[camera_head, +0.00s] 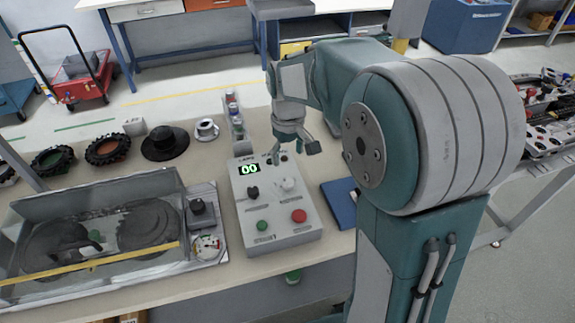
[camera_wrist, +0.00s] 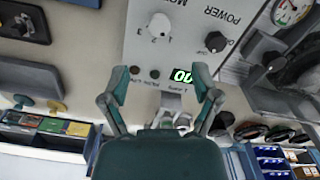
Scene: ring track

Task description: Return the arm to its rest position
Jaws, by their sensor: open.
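My gripper (camera_head: 294,148) hangs above the far edge of the grey control box (camera_head: 258,226) in the head view. Its fingers are apart with nothing between them. The wrist view shows the two open fingers of my gripper (camera_wrist: 160,85) with the control box (camera_wrist: 150,58) beyond them. The box has a green display reading 00, a black knob, a light knob, a green button and a red button. My teal and grey arm is bent and fills the right part of the head view.
A lidded clear case (camera_head: 95,262) stands left of the box on the bench. Tires (camera_head: 108,149), a black hat-shaped part (camera_head: 165,144) and a cup (camera_head: 207,129) stand behind. A blue flat item (camera_head: 340,203) lies right. A red cart (camera_head: 75,80) stands on the floor.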

